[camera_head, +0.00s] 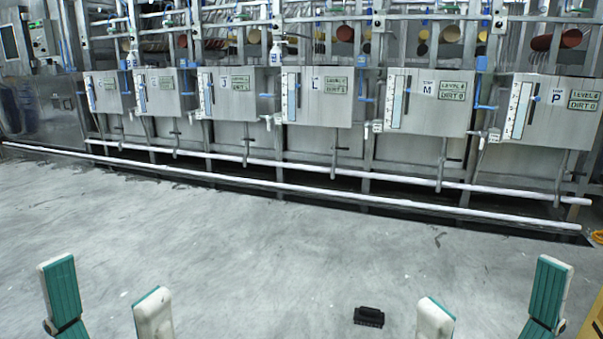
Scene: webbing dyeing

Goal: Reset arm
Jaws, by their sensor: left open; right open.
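My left gripper (107,305) is at the bottom left of the head view, its two teal-padded fingers spread wide with nothing between them. My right gripper (491,305) is at the bottom right, also spread wide and empty. Both hang over the grey floor. Their wrists and the rest of the arms are mostly cut off by the lower edge. Neither gripper touches anything in view.
A row of steel tanks (430,100) with level gauges and letter labels stands across the back. White pipes (330,190) run low in front of them. A small black object (369,317) lies on the floor between my grippers. The floor (250,250) is otherwise mostly clear.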

